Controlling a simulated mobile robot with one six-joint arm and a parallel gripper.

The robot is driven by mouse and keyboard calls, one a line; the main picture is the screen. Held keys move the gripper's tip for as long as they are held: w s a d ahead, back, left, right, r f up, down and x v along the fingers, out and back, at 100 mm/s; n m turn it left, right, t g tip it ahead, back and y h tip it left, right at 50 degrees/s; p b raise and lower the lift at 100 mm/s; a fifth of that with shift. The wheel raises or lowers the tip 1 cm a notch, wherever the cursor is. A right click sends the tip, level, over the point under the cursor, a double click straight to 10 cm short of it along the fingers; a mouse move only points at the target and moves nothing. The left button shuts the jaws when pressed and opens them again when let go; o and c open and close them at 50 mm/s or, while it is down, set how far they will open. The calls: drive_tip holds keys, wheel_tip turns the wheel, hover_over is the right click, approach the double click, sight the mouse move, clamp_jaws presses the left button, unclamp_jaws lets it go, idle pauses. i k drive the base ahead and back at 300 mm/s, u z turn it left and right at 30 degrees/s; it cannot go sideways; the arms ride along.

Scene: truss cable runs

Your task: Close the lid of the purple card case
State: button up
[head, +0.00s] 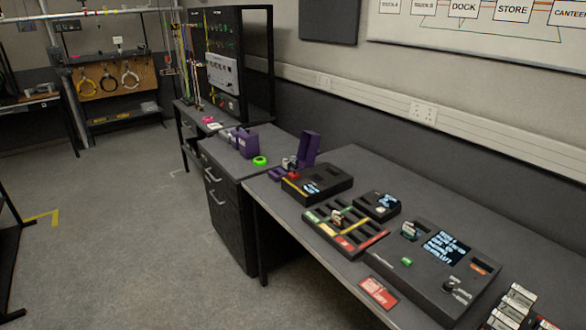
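The purple card case (308,149) is on the long dark bench, near its left end beside the wall. A tall purple panel, which looks like its lid, stands upright, so the case appears open. Its low purple base (277,175) shows at the panel's lower left. Small grey-white and red items (290,163) sit at the base; I cannot tell whether they are inside it. A black device partly hides the case's front. My gripper is not in view.
A black device with a small screen (322,186) stands right in front of the case. A slotted card tray (343,229) and a larger console (430,268) lie further right. Another purple holder (244,141) and a green tape roll (260,161) are on the drawer cabinet. The floor (130,230) at left is clear.

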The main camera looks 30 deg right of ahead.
sight(310, 148)
drive_tip(key=z, duration=0.5)
drive_tip(key=i, duration=0.95)
drive_tip(key=z, duration=0.25)
drive_tip(key=k, duration=1.35)
drive_tip(key=u, duration=0.6)
drive_tip(key=i, duration=1.7)
drive_tip(key=z, duration=0.05)
